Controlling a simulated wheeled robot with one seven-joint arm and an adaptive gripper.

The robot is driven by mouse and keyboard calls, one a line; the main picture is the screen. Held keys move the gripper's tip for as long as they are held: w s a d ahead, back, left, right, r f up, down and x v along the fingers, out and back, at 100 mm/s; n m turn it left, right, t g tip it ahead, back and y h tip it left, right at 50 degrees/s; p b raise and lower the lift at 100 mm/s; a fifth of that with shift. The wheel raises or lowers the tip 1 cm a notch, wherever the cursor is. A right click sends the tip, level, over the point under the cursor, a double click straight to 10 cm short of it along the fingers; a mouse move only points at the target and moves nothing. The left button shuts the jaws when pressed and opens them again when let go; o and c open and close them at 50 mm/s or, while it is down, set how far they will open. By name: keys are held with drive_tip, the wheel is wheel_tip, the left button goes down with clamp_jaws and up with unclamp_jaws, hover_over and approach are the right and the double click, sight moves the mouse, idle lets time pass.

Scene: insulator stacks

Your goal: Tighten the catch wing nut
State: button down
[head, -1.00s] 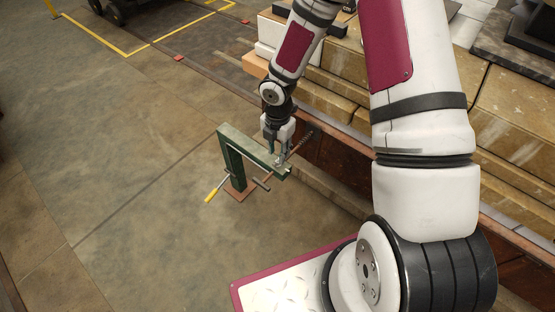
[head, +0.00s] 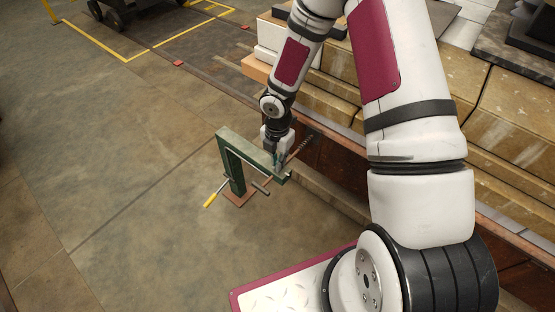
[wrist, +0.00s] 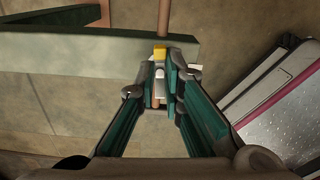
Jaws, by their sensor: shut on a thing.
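A green stand (head: 235,170) with a horizontal green arm (head: 245,146) stands on the floor in the head view; the arm crosses the wrist view (wrist: 90,54) too. My gripper (head: 279,160) is at the arm's right end. In the wrist view my gripper (wrist: 161,88) has its fingertips close together around a small pale metal piece, which looks like the catch wing nut (wrist: 159,74). A yellow piece (wrist: 160,53) shows just beyond it, against the green arm. The fingers hide most of the nut, so its wings cannot be made out.
A lever with a yellow grip (head: 213,196) and a dark bar (head: 261,187) stick out near the stand. A coppery rod (head: 301,146) runs by the arm's end. Long stacked blocks (head: 340,75) lie behind on the right. The floor at left is clear.

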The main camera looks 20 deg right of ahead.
drive_tip(key=shift+m, duration=0.4)
drive_tip(key=m, duration=0.4)
drive_tip(key=shift+m, duration=0.3)
drive_tip(key=m, duration=0.5)
drive_tip(key=shift+p, duration=0.35)
drive_tip(key=m, duration=0.4)
drive_tip(key=shift+m, duration=2.4)
drive_tip(key=c, duration=1.7)
unclamp_jaws()
